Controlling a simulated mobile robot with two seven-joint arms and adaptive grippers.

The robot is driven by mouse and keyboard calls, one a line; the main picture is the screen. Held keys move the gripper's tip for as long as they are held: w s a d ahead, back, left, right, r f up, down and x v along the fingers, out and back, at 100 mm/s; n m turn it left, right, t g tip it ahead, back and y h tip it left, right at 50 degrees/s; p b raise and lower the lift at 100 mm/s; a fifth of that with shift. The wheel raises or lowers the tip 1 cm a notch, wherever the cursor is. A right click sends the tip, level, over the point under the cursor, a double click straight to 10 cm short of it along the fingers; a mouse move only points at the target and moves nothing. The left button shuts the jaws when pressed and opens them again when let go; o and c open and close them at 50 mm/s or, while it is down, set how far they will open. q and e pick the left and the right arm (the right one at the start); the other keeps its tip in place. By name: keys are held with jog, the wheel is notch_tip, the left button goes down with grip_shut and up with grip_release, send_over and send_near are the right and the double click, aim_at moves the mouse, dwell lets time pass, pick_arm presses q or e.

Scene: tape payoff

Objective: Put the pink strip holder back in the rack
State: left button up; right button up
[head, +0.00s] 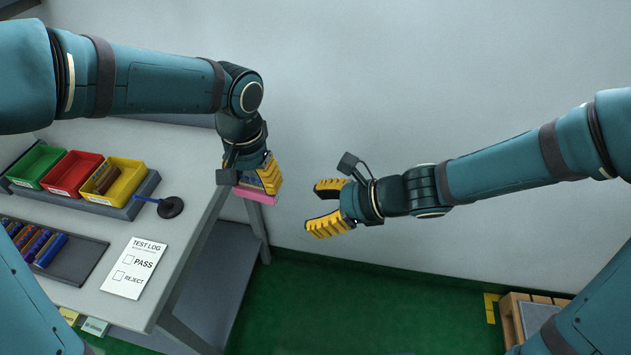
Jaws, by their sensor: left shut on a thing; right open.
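My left gripper (268,177) is shut on the pink strip holder (257,195), which shows as a pink edge below its yellow fingers; the fingers hide much of it. The gripper appears beside the table's right edge, above the lower shelf. My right gripper (318,205) is open and empty to the right, over the floor, with its fingers pointing left. A dark tray (85,258) on the table at left holds several narrow blue and red-orange pieces; it may be the rack, but I cannot tell for sure.
Green (38,164), red (72,172) and yellow (112,182) bins stand on the table (190,220); the yellow one holds brown pieces. A blue-handled black disc (171,207) and a test log sheet (135,268) lie nearby.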

jog(key=m+t+y, duration=0.1)
jog(key=m+t, duration=0.1)
send_near(262, 189)
jog(key=d, duration=0.2)
jog(key=r, duration=0.1)
jog(key=x, duration=1.2)
jog(key=shift+a+r, duration=0.1)
jog(key=shift+a, duration=0.2)
jog(key=shift+o, duration=0.2)
grip_shut()
